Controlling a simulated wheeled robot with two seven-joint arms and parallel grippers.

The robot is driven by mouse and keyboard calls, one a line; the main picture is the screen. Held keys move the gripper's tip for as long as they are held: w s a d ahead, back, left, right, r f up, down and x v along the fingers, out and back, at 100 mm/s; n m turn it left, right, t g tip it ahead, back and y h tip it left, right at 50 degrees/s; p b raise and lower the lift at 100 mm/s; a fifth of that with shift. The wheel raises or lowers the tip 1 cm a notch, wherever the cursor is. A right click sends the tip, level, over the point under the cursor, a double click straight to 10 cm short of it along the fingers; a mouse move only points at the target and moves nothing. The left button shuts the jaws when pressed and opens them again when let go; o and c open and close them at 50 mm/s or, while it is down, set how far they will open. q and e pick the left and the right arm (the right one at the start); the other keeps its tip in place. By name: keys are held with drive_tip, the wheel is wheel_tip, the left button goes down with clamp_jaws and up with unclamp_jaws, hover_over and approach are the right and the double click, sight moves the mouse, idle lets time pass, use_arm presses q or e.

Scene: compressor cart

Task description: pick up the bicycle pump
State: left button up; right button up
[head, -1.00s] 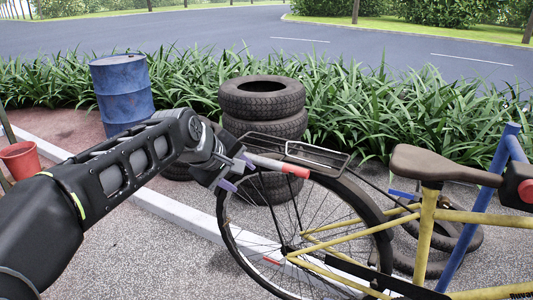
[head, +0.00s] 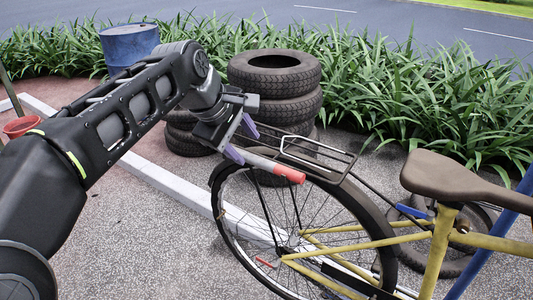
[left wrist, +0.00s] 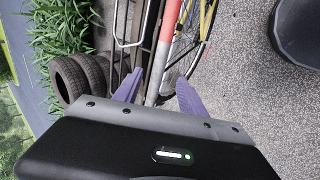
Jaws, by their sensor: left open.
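The bicycle pump has a grey tube and a red end (head: 289,174). It lies along the bicycle's rear rack (head: 318,150), above the rear wheel. In the left wrist view its red part (left wrist: 167,27) is ahead and its grey tube runs back between the fingers. My left gripper (head: 243,141) is open at the pump's grey end, with its purple fingers on either side of the tube. In the left wrist view the open fingers (left wrist: 158,92) show a gap on both sides of the tube. The tube's near end is hidden by the gripper body.
The yellow bicycle (head: 436,250) with a brown saddle (head: 447,175) fills the right. Stacked tyres (head: 275,75) stand behind the rack. A blue barrel (head: 130,47), a red bucket (head: 20,126) and a white kerb (head: 165,180) are at the left.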

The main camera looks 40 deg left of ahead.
sight(257, 160)
use_arm(q)
drive_tip(key=shift+x, duration=1.2)
drive_tip(key=shift+s, duration=0.1)
drive_tip(key=shift+x, duration=2.65)
drive_tip(key=shift+r, duration=0.1)
clamp_jaws()
